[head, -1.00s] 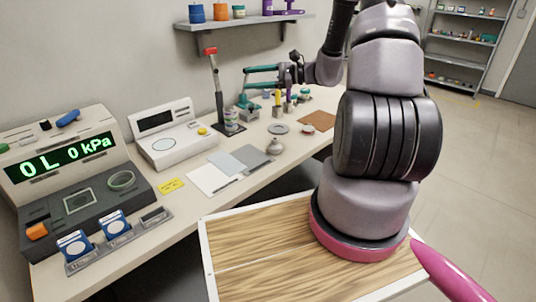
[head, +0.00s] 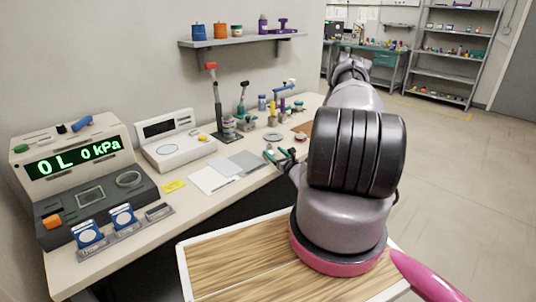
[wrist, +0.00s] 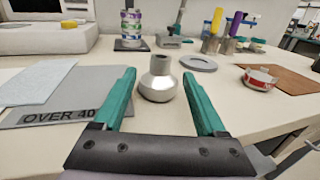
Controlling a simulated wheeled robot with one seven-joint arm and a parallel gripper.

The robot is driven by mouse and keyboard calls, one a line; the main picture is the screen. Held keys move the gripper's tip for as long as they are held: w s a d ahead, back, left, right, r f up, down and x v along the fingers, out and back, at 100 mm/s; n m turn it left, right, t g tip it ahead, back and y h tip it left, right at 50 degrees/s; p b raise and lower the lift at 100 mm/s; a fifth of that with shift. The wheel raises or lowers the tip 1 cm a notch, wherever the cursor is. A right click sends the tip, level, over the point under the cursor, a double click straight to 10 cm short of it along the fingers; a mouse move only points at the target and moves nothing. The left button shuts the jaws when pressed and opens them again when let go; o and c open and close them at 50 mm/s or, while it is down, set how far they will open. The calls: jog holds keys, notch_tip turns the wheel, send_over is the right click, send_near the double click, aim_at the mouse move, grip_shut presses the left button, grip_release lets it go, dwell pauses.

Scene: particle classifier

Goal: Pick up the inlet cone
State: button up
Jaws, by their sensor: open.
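The inlet cone appears to be the silver metal piece (wrist: 160,86) with a round body and narrow neck, upright on the bench in the middle of the wrist view. My gripper (wrist: 158,77), with two green fingers, is open. In the wrist view the cone shows between the fingertips, with a visible gap on each side; I cannot tell how far ahead of them it stands. My gripper also shows in the head view (head: 279,154), low over the bench's front edge, where I cannot make out the cone.
A grey sheet marked "OVER 40" (wrist: 60,98) lies left of the cone. A banded stack (wrist: 131,30) stands behind.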

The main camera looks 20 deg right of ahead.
jog(key=w, duration=0.8)
jog(key=shift+a, duration=0.35)
jog(key=shift+s, duration=0.1)
grip_shut()
